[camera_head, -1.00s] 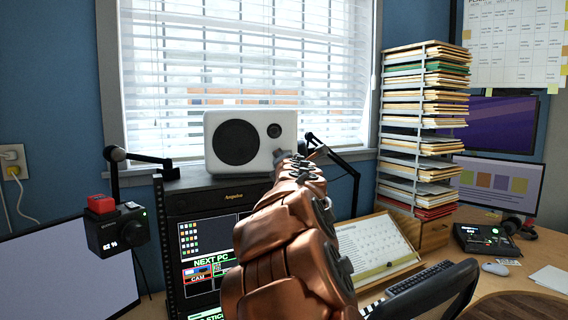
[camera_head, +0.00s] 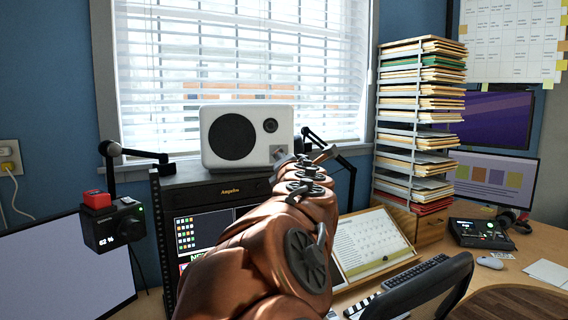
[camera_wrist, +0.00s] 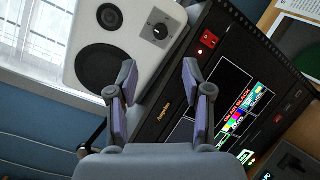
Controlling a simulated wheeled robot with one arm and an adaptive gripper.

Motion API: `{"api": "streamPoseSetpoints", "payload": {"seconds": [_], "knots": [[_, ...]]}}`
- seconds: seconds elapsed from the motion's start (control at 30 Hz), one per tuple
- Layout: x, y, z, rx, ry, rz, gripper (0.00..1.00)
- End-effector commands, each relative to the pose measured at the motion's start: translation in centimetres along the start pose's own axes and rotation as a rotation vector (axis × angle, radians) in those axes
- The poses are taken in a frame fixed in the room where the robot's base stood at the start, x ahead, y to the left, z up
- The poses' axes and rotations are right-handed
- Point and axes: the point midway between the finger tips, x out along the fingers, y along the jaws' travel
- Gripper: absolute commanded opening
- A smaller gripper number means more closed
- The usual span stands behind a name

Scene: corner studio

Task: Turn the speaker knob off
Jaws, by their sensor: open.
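The white speaker (camera_head: 218,118) stands on top of the black rack unit (camera_head: 190,188) in front of the window. The knob's setting is too small to read. My gripper (camera_wrist: 158,85) is open and empty, its two fingers apart below the knob in that picture. In the head view my gripper (camera_head: 304,158) is by the speaker's lower right corner, where the knob area is partly hidden. I see no contact with the knob.
A microphone arm (camera_head: 345,170) stands just right of the speaker. A tall paper rack (camera_head: 378,150) and a calendar (camera_head: 372,243) are further right. The rack unit shows a red switch (camera_wrist: 208,39) in the wrist view.

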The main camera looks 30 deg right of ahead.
Motion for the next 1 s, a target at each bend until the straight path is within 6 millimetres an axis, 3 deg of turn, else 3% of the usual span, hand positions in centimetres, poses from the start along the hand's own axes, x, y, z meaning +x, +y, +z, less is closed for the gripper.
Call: {"api": "streamPoseSetpoints", "payload": {"seconds": [0.23,0.8,1.0], "knots": [[-1.1,-0.1,0.0,0.001,0.000,-0.001,0.50],[-1.1,-0.1,0.1,0.005,-0.002,-0.002,0.50],[-2.5,-1.0,1.9,0.171,-0.077,-0.050,0.50]]}}
